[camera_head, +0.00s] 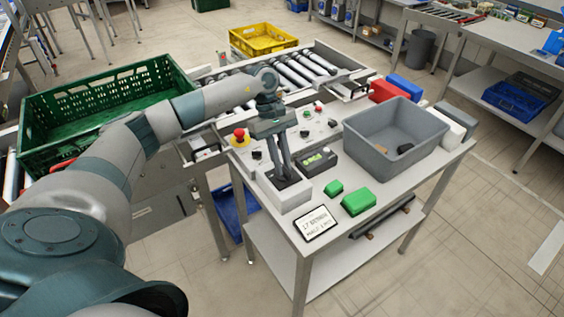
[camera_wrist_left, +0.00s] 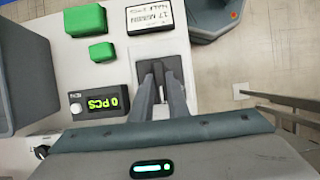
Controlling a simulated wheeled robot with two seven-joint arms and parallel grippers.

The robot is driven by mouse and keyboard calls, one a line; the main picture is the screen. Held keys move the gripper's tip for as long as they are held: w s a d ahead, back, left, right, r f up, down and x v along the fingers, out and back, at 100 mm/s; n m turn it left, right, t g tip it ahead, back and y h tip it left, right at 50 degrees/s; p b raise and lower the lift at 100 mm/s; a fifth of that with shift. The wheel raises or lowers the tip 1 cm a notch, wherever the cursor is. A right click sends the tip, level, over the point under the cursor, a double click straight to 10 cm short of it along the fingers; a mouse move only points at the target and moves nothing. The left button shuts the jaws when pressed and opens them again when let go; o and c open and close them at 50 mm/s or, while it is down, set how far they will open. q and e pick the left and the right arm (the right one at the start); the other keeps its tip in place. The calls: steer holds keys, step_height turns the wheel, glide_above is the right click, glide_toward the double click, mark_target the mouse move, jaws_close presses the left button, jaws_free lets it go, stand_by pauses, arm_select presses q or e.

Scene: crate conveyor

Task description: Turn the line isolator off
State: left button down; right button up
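A pale box with a dark top plate (camera_head: 287,180), which looks like the line isolator, stands on the near left part of the white bench. Its dark plate (camera_wrist_left: 176,67) also shows in the left wrist view. My left gripper (camera_head: 287,174) points down onto this plate, its two fingers close together. In the left wrist view, the left gripper (camera_wrist_left: 160,84) has a narrow dark gap between its fingers. My right gripper is not in view.
Beside the isolator are a counter box (camera_wrist_left: 98,103) reading "0 PCS", green blocks (camera_head: 358,202), a label card (camera_head: 315,224) and a red emergency button (camera_head: 239,134). A grey bin (camera_head: 397,133) stands at the right. A green crate (camera_head: 105,98) lies left, under my arm.

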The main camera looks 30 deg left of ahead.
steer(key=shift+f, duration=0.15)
